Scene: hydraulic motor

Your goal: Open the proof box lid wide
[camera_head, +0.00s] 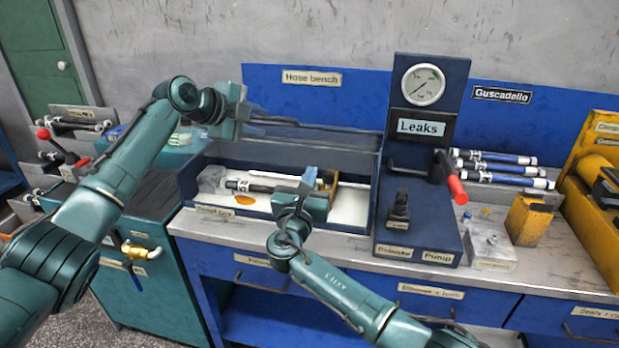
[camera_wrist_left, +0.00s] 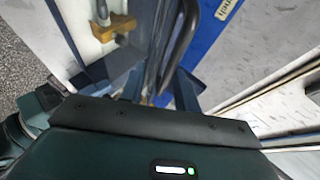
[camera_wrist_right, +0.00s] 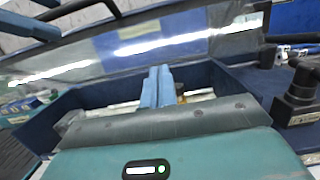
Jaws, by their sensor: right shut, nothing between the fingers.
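A hose with black fittings (camera_head: 250,187) and a brass-coloured block lie in the box. The pump unit with gauge (camera_head: 424,85) and red-handled lever (camera_head: 457,190) stands close at the box's right. A teal cabinet (camera_head: 150,215) stands at the left.

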